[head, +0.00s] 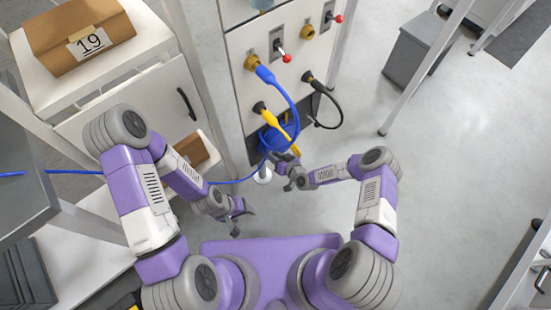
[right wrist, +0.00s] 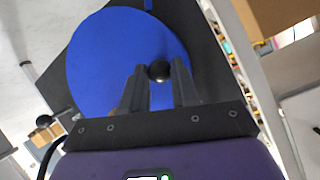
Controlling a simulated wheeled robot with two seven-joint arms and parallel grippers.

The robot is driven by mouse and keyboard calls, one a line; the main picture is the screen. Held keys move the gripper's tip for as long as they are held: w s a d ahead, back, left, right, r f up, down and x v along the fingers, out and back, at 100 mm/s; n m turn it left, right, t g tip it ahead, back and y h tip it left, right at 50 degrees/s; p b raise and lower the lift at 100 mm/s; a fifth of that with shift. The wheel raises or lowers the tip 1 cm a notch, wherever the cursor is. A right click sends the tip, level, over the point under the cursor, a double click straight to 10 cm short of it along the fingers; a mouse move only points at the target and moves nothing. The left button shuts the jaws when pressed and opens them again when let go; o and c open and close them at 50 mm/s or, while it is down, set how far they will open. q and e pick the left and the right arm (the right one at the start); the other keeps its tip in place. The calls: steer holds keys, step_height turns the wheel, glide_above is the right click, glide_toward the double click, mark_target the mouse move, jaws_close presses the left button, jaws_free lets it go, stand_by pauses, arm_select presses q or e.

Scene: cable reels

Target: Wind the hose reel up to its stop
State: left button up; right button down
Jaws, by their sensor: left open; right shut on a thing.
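The hose reel (head: 275,138) is blue and sits low on the white panel in the head view, partly hidden by cables and my right gripper. In the right wrist view its blue disc (right wrist: 105,60) fills much of the picture. A round black knob (right wrist: 159,71) stands in front of the disc. My right gripper (right wrist: 160,85) is shut on this knob, one finger each side; it also shows at the reel in the head view (head: 283,167). The blue hose (head: 100,173) runs from the left edge to the reel. My left gripper (head: 238,214) is open and empty, below the hose.
Above the reel, blue (head: 283,88), yellow (head: 275,122) and black (head: 328,92) cables hang from the panel. Red-tipped levers (head: 282,53) stick out there. A small white round thing (head: 263,175) is beside my right gripper.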

steer(key=shift+d+r+m, duration=0.15)
steer(key=shift+r+m, duration=0.1)
steer(key=shift+m, duration=0.05)
stand_by(0.4)
steer(key=c, duration=0.9)
jaws_free()
steer(key=shift+o, duration=0.2)
steer(key=shift+r, duration=0.1)
steer(key=p+v, duration=0.2)
steer(key=v, duration=0.5)
steer(key=shift+d+p, duration=0.3)
steer(key=shift+p, duration=0.1)
steer(key=shift+r, duration=0.1)
